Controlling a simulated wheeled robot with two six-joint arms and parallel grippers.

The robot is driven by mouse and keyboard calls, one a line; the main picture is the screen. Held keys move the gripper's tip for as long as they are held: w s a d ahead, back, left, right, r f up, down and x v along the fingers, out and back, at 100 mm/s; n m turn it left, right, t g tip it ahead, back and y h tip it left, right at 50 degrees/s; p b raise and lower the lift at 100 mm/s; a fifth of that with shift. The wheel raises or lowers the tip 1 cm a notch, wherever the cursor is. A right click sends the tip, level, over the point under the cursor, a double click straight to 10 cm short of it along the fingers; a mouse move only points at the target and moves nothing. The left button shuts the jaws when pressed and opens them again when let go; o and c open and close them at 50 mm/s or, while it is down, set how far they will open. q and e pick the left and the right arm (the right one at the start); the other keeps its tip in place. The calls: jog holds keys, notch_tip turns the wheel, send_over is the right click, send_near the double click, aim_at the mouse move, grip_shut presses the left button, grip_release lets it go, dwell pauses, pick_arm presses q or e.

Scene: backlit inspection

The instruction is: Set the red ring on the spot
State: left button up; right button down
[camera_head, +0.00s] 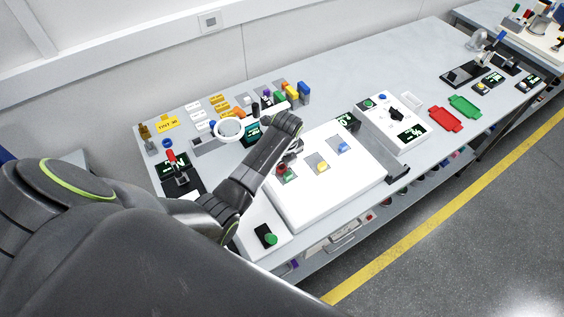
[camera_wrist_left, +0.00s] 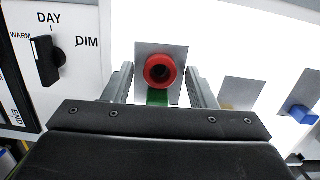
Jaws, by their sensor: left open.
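The red ring (camera_wrist_left: 160,70) is round with a dark hole and shows between my left fingertips in the left wrist view. It lies over a grey square on the bright white panel, and a green piece (camera_wrist_left: 157,97) shows at its near edge. In the head view the red ring (camera_head: 282,169) is beside my left gripper (camera_head: 290,160), on the white panel (camera_head: 300,208). My left gripper is open, one finger on each side of the ring; I cannot tell whether they touch it. I cannot tell which mark is the spot. My right gripper is out of view.
A yellow piece (camera_head: 322,167) and a blue piece (camera_head: 344,147) sit on grey squares on the same panel. A black knob (camera_wrist_left: 45,60) marked DAY and DIM is left in the wrist view. Red (camera_head: 445,119) and green (camera_head: 465,106) trays lie farther right.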

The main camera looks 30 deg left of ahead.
aim_at(284, 170)
pick_arm(q)
jog(key=shift+r, duration=0.35)
notch_tip(284, 170, up, 12)
jog(key=d, duration=0.1)
jog(key=shift+s+d+f, duration=0.15)
jog(key=shift+s+f, duration=0.1)
jog(key=shift+s, duration=0.1)
jog(key=shift+f, duration=0.1)
